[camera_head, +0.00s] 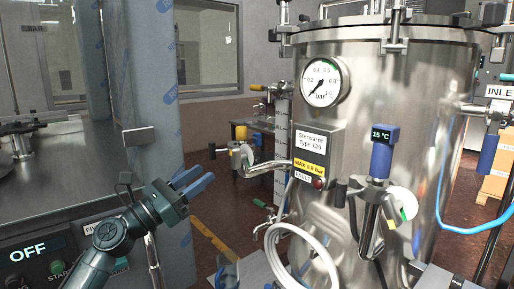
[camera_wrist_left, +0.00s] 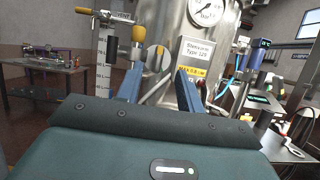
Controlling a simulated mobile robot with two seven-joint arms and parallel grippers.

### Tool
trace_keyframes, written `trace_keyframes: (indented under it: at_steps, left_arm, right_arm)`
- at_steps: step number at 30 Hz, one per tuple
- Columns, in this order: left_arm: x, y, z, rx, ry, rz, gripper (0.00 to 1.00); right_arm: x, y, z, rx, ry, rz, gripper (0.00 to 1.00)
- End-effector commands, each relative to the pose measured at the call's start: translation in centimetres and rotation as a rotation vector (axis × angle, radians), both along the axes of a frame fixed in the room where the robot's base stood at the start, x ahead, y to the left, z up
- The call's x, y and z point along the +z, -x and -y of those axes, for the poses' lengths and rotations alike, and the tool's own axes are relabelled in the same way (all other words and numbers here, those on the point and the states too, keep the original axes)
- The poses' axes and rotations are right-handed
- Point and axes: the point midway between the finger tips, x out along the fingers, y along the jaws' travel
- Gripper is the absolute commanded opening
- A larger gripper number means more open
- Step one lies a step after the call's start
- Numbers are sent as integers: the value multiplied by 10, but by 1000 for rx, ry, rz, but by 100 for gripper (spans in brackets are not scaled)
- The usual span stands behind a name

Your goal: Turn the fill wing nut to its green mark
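No wing nut is clearly labelled as the fill one. A pale round dial (camera_head: 247,155) sits beside a yellow knob (camera_head: 241,132) and a metal lever (camera_head: 268,166), left of the steel tank (camera_head: 400,110). Another pale dial with a green mark (camera_head: 403,205) is on the valve at the tank's front. My left gripper (camera_head: 204,180), with blue fingers, is left of the tank, apart from both dials. In the left wrist view its fingers (camera_wrist_left: 158,88) stand apart, with a yellow-handled fitting (camera_wrist_left: 138,48) beyond them. My right gripper is out of view.
A pressure gauge (camera_head: 325,82) and label box (camera_head: 318,150) are on the tank. A white hose (camera_head: 305,236) loops in front of it. A control panel reading OFF (camera_head: 30,250) is at lower left. Floor shows between panel and tank.

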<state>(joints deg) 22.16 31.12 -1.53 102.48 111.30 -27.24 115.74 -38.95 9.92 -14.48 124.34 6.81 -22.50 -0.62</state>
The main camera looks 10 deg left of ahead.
Motion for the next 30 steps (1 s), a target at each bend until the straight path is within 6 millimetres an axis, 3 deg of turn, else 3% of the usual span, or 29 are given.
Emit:
trace_keyframes:
  at_steps: [5, 21, 30]
  left_arm:
    - [10, -9, 7, -16, 26, -7, 37]
    - [48, -83, 65, -13, 23, -6, 37]
    - [52, -95, 75, -12, 21, -7, 37]
  right_arm:
    - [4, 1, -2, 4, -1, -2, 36]
    - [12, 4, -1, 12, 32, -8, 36]
    - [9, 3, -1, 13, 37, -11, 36]
